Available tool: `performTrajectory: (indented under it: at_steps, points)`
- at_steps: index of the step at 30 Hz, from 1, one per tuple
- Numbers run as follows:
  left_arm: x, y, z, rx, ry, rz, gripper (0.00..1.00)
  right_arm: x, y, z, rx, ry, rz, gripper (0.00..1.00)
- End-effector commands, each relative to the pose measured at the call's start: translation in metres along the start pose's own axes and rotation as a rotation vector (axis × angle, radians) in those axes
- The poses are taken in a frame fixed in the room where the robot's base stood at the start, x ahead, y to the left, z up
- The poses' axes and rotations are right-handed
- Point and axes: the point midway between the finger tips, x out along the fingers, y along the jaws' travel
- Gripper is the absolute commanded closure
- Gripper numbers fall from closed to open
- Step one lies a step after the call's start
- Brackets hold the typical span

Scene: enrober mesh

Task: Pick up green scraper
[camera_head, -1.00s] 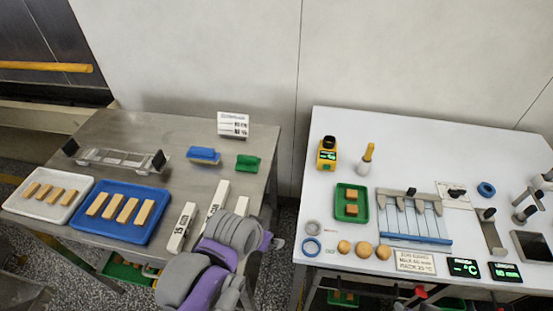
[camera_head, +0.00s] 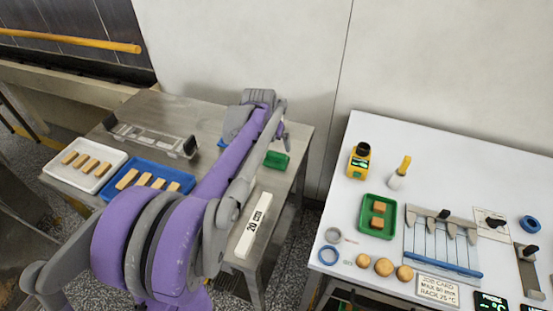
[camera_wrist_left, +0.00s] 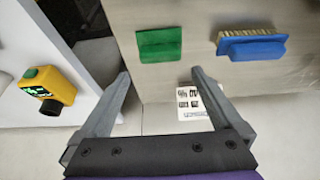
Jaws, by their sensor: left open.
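The green scraper (camera_head: 277,160) lies on the steel table near its right edge. In the left wrist view it (camera_wrist_left: 159,45) is a flat green piece just beyond the fingertips. My left gripper (camera_wrist_left: 161,73) is open and empty, and the scraper lies ahead of the gap between its fingers, apart from both. In the head view my left gripper (camera_head: 283,122) is above the table's back right part, close to the scraper. My right gripper is out of view.
A blue brush (camera_wrist_left: 250,46) lies beside the scraper. A printed card (camera_wrist_left: 192,102) shows between the fingers. A yellow device (camera_wrist_left: 48,90) stands on the white table (camera_head: 340,210). The blue tray (camera_head: 145,170) with bars and a white weight bar (camera_head: 253,225) are near my arm.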

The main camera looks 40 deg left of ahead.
Motion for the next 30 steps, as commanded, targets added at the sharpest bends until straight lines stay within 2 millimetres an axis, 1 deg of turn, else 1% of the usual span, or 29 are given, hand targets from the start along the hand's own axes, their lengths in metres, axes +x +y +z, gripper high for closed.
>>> performTrajectory:
  at_steps: [1,3,8,12,16,19,25,26,30]
  points:
    - [0.008,0.000,0.000,0.001,0.000,0.000,0.00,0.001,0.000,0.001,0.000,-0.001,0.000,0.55]
    - [0.015,0.000,0.000,0.001,0.000,0.000,0.00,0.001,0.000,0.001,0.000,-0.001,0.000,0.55]
    - [0.025,0.000,0.000,0.000,0.000,0.000,0.00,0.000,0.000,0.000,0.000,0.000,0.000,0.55]
    - [0.047,-0.002,0.001,0.001,0.001,0.000,0.00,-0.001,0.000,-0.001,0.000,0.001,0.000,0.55]
    - [0.064,-0.002,0.001,0.001,0.001,0.000,0.00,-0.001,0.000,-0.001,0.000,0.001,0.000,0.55]
    - [0.070,-0.002,0.002,0.001,0.001,0.000,0.00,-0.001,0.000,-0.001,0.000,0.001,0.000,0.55]
    - [0.071,-0.002,0.002,0.001,0.000,0.000,0.00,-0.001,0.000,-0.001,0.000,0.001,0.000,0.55]
    - [0.071,-0.002,0.002,0.001,0.000,0.000,0.02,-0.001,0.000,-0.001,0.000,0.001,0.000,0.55]
    - [0.071,-0.002,0.002,0.001,0.000,0.000,0.27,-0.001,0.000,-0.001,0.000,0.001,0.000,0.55]
